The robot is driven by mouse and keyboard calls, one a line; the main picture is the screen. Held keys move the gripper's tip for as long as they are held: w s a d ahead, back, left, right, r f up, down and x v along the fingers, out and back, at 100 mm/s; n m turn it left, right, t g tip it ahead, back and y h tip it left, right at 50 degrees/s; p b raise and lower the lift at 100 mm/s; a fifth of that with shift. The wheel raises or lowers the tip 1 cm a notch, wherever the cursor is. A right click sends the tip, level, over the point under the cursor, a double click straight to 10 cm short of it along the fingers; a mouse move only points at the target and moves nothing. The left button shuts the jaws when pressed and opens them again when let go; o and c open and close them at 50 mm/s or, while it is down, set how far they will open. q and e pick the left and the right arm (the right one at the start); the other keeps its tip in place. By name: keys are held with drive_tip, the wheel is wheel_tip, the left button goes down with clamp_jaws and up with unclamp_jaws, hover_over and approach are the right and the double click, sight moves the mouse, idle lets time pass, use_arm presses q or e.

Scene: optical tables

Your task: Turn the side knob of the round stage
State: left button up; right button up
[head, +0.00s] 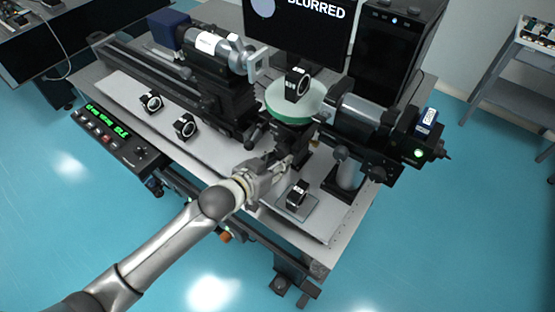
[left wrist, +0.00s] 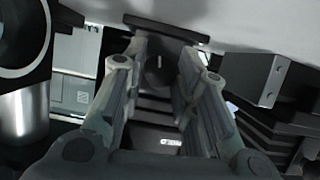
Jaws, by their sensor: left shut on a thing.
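The round stage (head: 284,108) has a pale green disc top and stands in the middle of the optical table, with a black ring-faced part (head: 297,84) on it. My left gripper (head: 286,163) reaches in from the front left, just below the disc. In the left wrist view the two fingers (left wrist: 164,62) stand on either side of a dark round knob (left wrist: 159,72) with a pale mark, and are shut on it. In the head view the fingers and stage body hide the knob. My right gripper is not in view.
A black ring-faced part (head: 297,195) stands on a small plate at the front right. A camera barrel (head: 365,120) lies right of the stage, and a black instrument (head: 222,85) stands left. Two more ring-faced parts (head: 184,126) and a control box (head: 118,135) are farther left.

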use_arm(q)
drive_tip(key=o, duration=1)
drive_tip(key=v, duration=1.2)
drive_tip(key=shift+s, duration=0.1)
